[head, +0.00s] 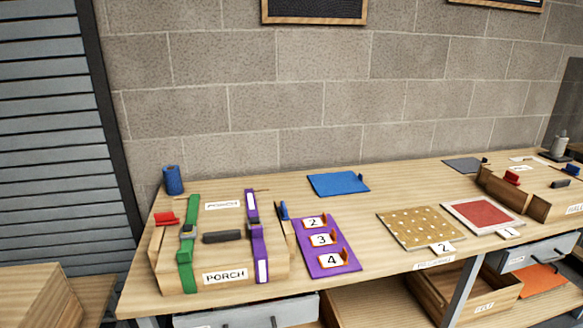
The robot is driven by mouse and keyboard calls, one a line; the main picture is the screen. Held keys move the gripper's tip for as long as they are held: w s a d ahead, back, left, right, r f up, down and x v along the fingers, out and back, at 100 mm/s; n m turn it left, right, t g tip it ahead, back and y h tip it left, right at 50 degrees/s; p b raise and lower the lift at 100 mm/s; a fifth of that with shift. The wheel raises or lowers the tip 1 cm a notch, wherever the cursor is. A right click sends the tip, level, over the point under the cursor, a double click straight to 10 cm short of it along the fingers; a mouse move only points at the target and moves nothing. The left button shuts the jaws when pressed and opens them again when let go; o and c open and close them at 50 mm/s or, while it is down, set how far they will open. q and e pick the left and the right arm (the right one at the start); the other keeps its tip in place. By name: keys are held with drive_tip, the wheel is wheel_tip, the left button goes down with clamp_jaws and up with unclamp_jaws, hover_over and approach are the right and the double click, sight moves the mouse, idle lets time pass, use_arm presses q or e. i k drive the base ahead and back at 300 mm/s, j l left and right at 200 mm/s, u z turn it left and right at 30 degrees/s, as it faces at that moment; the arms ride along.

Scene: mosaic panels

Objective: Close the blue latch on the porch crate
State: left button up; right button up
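The porch crate (262,272) is a wooden box with a "PORCH" label, at the left end of the bench. A green strap (187,258) and a purple strap (259,255) cross its top, with a dark handle (222,237) between them. The blue latch (284,210) is a small piece standing up at the crate's right side; I cannot tell how its lower end sits. A red latch (166,218) is at the crate's left side. Neither gripper is in view.
A purple panel (309,250) numbered 2, 3, 4 lies right of the crate. Dotted (420,227) and red (480,214) panels lie farther right. Another crate (540,207) stands at far right.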

sight(282, 210)
drive_tip(key=i+l+u, duration=0.1)
drive_tip(key=l, duration=0.25)
drive_tip(key=i+l, duration=0.3)
drive_tip(key=i+l+u, duration=0.15)
drive_tip(key=l, duration=0.3)
drive_tip(key=i+l+u, duration=0.1)
drive_tip(key=i+l, duration=0.3)
drive_tip(key=l, duration=0.35)
drive_tip(key=u, duration=0.05)
